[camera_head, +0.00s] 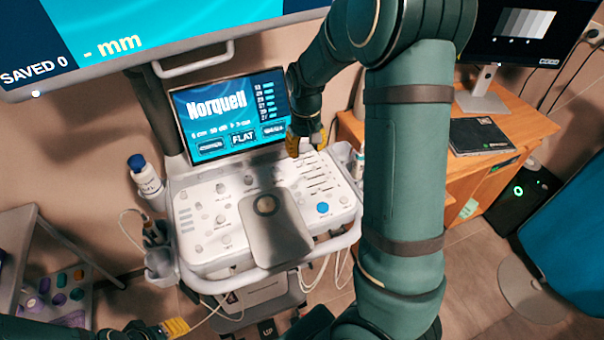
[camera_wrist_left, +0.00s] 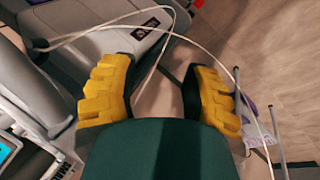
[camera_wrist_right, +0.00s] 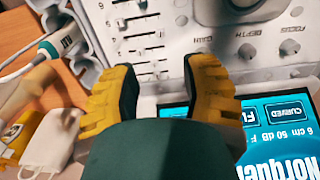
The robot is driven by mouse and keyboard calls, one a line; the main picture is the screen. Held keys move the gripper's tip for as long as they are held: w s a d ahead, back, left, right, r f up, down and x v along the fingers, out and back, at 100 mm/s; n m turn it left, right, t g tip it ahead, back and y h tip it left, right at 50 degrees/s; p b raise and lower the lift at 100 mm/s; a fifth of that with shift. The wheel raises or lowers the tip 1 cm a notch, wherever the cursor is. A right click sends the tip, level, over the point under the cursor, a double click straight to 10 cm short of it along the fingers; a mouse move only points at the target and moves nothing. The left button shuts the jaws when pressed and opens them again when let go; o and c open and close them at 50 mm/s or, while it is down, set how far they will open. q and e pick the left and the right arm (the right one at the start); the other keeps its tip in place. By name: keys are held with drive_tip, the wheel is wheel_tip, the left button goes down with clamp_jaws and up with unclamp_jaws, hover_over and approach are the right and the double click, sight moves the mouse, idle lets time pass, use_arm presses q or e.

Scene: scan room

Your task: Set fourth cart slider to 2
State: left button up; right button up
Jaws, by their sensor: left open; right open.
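The cart's control panel (camera_head: 215,215) has a bank of several sliders (camera_head: 318,178) at its upper right. The sliders (camera_wrist_right: 145,35) show large in the right wrist view, with small light knobs at differing positions. I cannot tell which one is the fourth or read its setting. My right gripper (camera_head: 306,143) is at the panel's upper edge, beside the screen. In the right wrist view its yellow fingers (camera_wrist_right: 160,68) are apart and empty, with slider rows just beyond. My left gripper (camera_head: 165,328) is low at the left, open and empty in the left wrist view (camera_wrist_left: 158,72).
The cart screen (camera_head: 230,110) stands behind the panel. A white bottle with a blue cap (camera_head: 145,178) is at the cart's left. A probe (camera_wrist_right: 60,42) sits in a side holder. Cables (camera_wrist_left: 160,60) hang near my left gripper. A wooden desk (camera_head: 500,130) is at the right.

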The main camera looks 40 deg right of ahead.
sight(305, 177)
wheel_tip(305, 177, down, 11)
drive_tip(key=shift+w+f+b, duration=0.1)
drive_tip(key=shift+f+b, duration=0.1)
drive_tip(key=shift+b, duration=0.9)
